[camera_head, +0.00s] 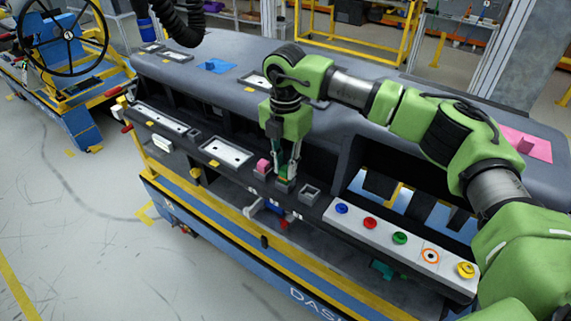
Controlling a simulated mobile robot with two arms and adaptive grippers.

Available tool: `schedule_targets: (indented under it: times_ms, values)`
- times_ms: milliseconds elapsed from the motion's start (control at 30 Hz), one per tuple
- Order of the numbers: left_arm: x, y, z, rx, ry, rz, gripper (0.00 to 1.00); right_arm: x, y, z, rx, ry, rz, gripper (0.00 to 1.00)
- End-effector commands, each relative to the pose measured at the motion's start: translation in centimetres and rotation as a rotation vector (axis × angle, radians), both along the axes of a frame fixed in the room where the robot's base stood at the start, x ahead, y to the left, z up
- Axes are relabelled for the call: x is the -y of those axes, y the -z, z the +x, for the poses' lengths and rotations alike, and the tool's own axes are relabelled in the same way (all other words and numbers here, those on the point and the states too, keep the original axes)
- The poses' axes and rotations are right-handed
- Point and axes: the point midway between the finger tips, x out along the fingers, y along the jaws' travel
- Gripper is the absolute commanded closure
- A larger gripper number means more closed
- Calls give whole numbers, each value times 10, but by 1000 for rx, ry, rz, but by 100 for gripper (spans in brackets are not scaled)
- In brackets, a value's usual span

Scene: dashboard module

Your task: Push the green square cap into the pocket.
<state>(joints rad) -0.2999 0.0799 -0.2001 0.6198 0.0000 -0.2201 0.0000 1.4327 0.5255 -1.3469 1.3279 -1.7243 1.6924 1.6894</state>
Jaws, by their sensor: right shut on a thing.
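My right gripper (286,176) points down over the front ledge of the dashboard. It is shut on the green square cap (283,184), a small green piece low between its fingers. The fingers hide much of the cap. I cannot tell whether the cap is above a pocket or inside one. A grey, open square pocket (309,193) stands just right of the gripper. A pink square piece (263,165) sits just left of the gripper on the same ledge. My left gripper is not in view.
A white panel (384,225) with several coloured round buttons lies to the right. Left along the ledge are white-framed recesses (225,152). A blue piece (216,66) and a pink sheet (523,143) lie on the dashboard top.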

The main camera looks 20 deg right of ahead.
Motion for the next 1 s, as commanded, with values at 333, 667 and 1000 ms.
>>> schedule_targets:
  times_ms: [333,667,1000]
  values:
    - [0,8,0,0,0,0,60,0,10,0,0,0,0,94]
    - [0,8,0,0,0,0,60,0,11,0,0,0,0,63]
    - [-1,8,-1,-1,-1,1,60,0,-3,1,2,0,0,63]
